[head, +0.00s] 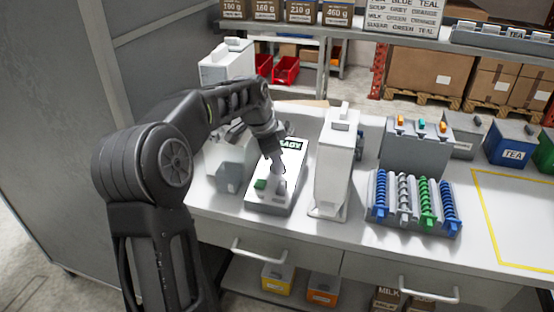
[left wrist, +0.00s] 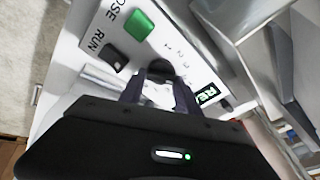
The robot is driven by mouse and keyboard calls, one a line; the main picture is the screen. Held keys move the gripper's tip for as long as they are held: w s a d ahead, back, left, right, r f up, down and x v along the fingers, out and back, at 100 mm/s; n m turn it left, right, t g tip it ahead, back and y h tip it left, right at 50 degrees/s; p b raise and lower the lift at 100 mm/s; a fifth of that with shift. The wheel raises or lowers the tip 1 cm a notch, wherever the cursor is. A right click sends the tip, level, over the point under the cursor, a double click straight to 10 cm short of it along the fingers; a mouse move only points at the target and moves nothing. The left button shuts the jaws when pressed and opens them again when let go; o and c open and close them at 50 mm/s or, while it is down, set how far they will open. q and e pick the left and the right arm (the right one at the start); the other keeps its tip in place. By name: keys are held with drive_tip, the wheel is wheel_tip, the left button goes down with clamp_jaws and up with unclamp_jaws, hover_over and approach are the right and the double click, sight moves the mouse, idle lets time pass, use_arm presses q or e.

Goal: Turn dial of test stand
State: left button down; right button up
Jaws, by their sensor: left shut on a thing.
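The test stand (head: 266,206) is a pale sloped box on the counter, with a lit display (head: 290,144) at its top edge and a green button (head: 260,184). My left gripper (head: 277,182) reaches down onto its face from above. In the left wrist view the fingers (left wrist: 160,84) are shut on the dark round dial (left wrist: 159,67), one on each side. The green button (left wrist: 139,25), a dark switch (left wrist: 113,58) by the word RUN and the display (left wrist: 208,96) are near it. The dial's pointer cannot be made out. My right gripper is not in view.
A tall white dispenser (head: 334,170) stands close right of the test stand. A rack of blue, grey and green coils (head: 413,205) stands farther right, by a yellow-outlined area (head: 515,225). A white container (head: 227,62) stands behind my left arm. A drawer handle (head: 258,251) is below.

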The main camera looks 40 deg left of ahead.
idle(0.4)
use_arm(q)
drive_tip(key=c, duration=0.9)
unclamp_jaws()
drive_tip(key=v, duration=0.7)
drive_tip(key=shift+s+r+b, duration=0.15)
drive_tip(key=shift+r+b, duration=0.2)
drive_tip(key=shift+r, duration=0.05)
